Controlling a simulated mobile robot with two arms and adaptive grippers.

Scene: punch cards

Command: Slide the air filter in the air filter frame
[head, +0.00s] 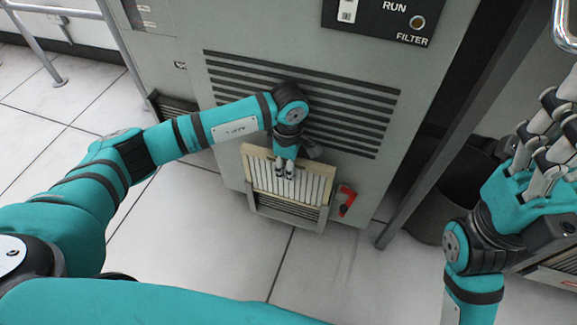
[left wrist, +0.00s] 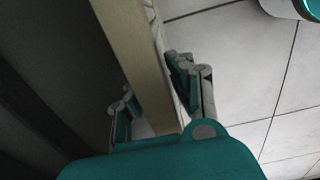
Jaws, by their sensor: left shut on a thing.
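The air filter (head: 262,178), a pleated panel with a cream rim, stands upright against the lower front of the grey cabinet. Its rim also shows in the left wrist view (left wrist: 133,50). My left gripper (head: 286,170) is shut on its top edge, with fingers on both sides of the rim. The air filter frame (head: 288,214) is low on the cabinet, and the filter's lower part overlaps its upper part. I cannot tell how far the filter sits inside it. My right gripper (head: 545,135) is at the right edge, away from the filter; its finger opening is unclear.
A red handle (head: 347,201) sits on the cabinet just right of the frame. Dark vent slats (head: 235,84) are above the filter. A dark bin (head: 455,195) and a metal post stand to the right. The tiled floor in front is clear.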

